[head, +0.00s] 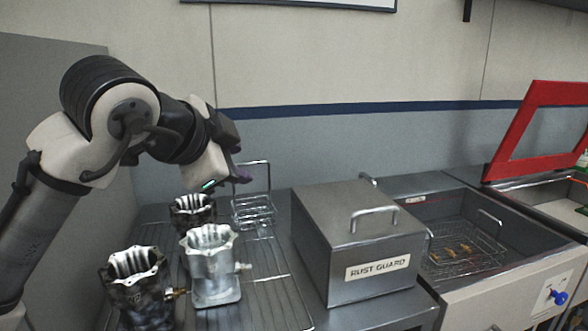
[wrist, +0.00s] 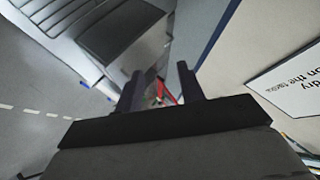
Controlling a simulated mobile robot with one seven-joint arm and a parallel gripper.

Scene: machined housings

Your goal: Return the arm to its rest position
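My arm (head: 110,110) is raised at the left in the head view, bent over above the wire rack. My gripper (head: 240,176) is partly hidden behind the wrist link, above the housings and close to the small wire basket in the picture. In the wrist view my gripper (wrist: 159,82) shows two dark fingers set apart with nothing between them. Three machined housings stand on the rack: a bright silver one (head: 212,268), a dark one (head: 140,290) in front and another dark one (head: 190,212) behind, below the wrist.
A wire rack (head: 270,285) holds the housings, with a small wire basket (head: 253,212) behind. A lidded metal box marked RUST GUARD (head: 350,245) stands to the right. Beyond are an open tank (head: 400,200) with a basket inside and a raised red frame (head: 515,140). The wall is behind.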

